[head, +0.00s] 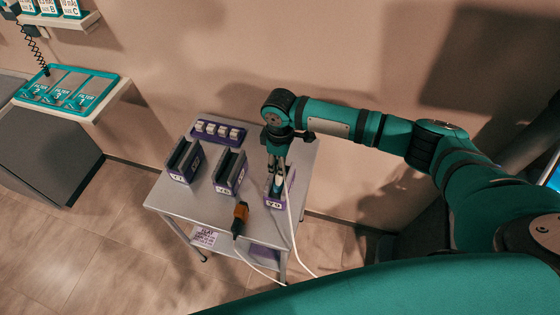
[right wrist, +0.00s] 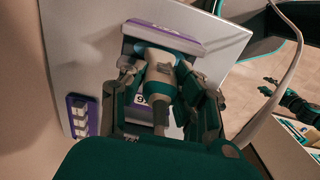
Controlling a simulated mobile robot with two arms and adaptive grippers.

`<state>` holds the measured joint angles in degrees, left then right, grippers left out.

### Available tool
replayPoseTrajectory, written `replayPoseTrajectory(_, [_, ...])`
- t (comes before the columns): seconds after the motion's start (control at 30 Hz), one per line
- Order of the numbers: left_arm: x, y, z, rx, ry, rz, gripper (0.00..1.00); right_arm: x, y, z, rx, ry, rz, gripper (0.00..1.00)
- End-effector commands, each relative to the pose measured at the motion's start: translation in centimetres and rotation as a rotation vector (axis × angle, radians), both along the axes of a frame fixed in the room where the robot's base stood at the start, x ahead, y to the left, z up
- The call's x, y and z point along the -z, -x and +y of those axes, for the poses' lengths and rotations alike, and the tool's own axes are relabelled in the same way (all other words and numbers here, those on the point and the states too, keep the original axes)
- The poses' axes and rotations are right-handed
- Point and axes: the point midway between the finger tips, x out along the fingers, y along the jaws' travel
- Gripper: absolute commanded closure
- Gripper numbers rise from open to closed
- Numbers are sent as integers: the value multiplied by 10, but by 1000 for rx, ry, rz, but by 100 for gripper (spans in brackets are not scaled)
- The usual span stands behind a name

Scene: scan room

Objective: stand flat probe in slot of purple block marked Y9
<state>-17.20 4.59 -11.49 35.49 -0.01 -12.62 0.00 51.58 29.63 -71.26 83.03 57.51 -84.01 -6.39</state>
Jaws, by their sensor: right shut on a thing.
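The white probe (head: 279,182) with a pale blue end is in my right gripper (head: 278,167). The gripper is shut on it, and it also shows in the right wrist view (right wrist: 160,72). The probe is over or in the slot of a small purple block (head: 275,203) at the right of the cart; how deep it sits I cannot tell. The block's label is partly readable, with a 9 in the right wrist view (right wrist: 140,99). A dark teal shape that looks like my left gripper (right wrist: 296,106) shows small there; its jaws are unclear.
The grey cart (head: 180,208) also bears two taller dark slotted blocks (head: 184,160) (head: 229,172), a purple rack (head: 219,132) of white pieces and an orange-brown probe (head: 240,213). White cables trail off the front edge. A wall shelf with a teal tray (head: 67,90) is left.

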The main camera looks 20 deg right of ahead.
Motion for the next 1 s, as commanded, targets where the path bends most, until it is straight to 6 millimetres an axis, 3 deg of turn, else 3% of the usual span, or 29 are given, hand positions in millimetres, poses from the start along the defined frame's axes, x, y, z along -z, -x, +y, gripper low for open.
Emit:
replayPoseTrajectory(0.07, [0, 0, 0, 0, 0, 0, 60, 0, 0, 0, 0, -1, -1, 100])
replayPoseTrajectory(0.1, [0, 0, 0, 0, 0, 0, 60, 0, 0, 0, 0, -1, -1, 65])
replayPoseTrajectory(0.27, [0, 0, 0, 0, 0, 0, 60, 0, 0, 0, 0, -1, -1, 44])
replayPoseTrajectory(0.53, [0, 1, 1, -1, -1, 0, 60, 0, 0, 0, 0, 0, 0, 43])
replayPoseTrajectory(0.67, [0, 1, 1, -1, -1, 0, 60, -9, -1, 0, -1, 0, -1, 43])
replayPoseTrajectory(1.0, [0, 0, 0, -1, 0, -1, 60, -77, -1, 1, -2, -1, -3, 43])
